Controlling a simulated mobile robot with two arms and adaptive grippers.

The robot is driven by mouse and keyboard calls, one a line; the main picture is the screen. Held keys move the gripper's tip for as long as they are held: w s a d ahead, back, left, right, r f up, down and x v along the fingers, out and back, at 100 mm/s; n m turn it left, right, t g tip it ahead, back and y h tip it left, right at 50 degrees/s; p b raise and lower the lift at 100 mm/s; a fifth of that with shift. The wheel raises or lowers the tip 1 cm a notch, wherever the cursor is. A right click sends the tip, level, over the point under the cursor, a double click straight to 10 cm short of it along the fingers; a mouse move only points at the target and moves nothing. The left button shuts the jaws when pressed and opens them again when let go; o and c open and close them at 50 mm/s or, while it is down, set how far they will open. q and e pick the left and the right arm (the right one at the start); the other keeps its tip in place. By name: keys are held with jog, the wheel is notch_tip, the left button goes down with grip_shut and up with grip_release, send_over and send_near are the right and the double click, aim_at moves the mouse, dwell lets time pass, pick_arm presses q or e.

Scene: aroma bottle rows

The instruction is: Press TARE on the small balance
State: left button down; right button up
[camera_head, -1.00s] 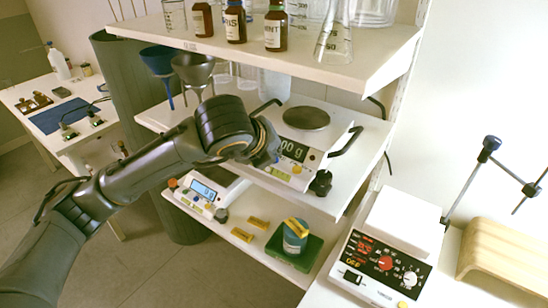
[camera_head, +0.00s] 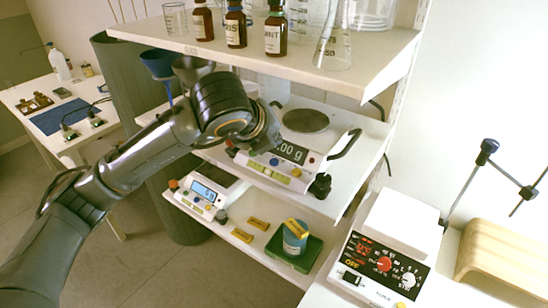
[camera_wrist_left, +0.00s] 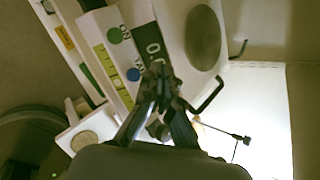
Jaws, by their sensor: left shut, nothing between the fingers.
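The small balance (camera_head: 203,191), with a lit blue display and a row of small buttons along its front, sits on the lower shelf. Its button lettering is too small to read. A larger balance (camera_head: 305,158) with a round grey pan and a black digit display stands on the middle shelf. My left gripper (camera_head: 273,142) is shut and empty just over this larger balance's front panel. In the left wrist view, the shut fingertips (camera_wrist_left: 160,76) overlap the larger balance's display (camera_wrist_left: 150,45), beside a blue button (camera_wrist_left: 134,74) and a green button (camera_wrist_left: 115,35). Contact cannot be told.
The upper shelf (camera_head: 300,75), with brown bottles and glassware, overhangs the middle shelf. Funnels (camera_head: 160,62) stand left of the larger balance. Yellow bars (camera_head: 259,223) and a green tray (camera_head: 313,252) with a jar lie right of the small balance. A red-digit instrument (camera_head: 385,262) stands at right.

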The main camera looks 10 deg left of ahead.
pick_arm(q)
jog(key=shift+r+p, duration=0.35)
jog(key=shift+r, duration=0.9)
jog(key=shift+f, duration=0.1)
